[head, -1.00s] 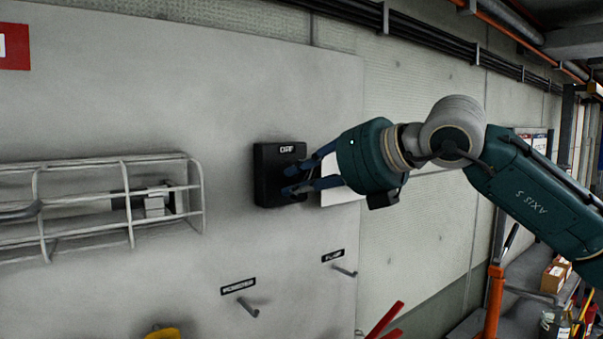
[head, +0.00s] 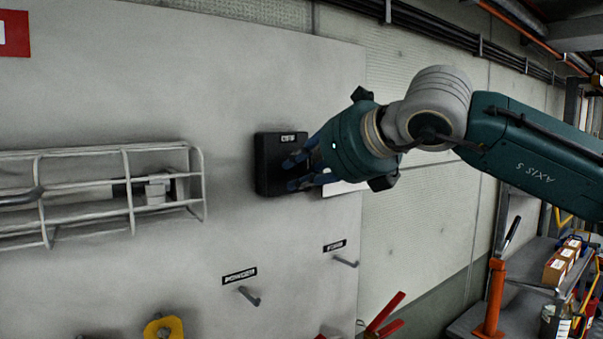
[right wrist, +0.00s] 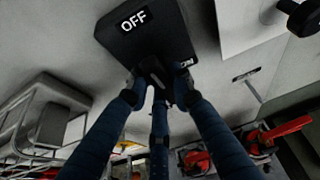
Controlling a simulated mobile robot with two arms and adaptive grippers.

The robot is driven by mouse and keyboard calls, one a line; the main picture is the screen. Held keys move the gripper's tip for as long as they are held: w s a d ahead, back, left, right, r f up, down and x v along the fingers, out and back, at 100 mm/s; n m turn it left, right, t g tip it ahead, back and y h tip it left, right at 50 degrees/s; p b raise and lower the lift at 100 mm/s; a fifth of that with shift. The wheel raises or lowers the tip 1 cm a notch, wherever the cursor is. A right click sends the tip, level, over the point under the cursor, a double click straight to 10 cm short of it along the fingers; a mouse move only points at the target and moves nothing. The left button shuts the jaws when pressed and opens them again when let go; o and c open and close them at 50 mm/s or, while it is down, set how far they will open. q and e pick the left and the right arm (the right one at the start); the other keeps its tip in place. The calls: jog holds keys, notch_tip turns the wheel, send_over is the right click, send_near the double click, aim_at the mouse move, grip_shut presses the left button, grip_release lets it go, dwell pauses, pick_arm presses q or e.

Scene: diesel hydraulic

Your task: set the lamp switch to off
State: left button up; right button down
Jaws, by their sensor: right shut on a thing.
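The lamp switch is a black box (head: 264,163) on the pale wall panel, left of my right gripper in the head view. In the right wrist view its face (right wrist: 165,40) carries a white OFF label near the top and a partly covered second label at the right. My right gripper (head: 297,172) reaches it from the right. In the wrist view its blue fingers (right wrist: 157,92) are shut around a dark knob (right wrist: 153,70) on the box. The fingers hide much of the knob, so I cannot tell exactly where it points. My left gripper is not in view.
A white wire rack (head: 125,208) is fixed to the panel at the left. Labelled hooks (head: 249,296) stick out below the switch. A yellow item (head: 165,327) hangs at the bottom. Red handles (head: 384,318) and shelves with boxes (head: 557,268) are at the lower right.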

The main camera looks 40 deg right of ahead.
jog(key=c, duration=1.5)
grip_release()
jog(key=v, duration=1.2)
jog(key=shift+s, duration=0.1)
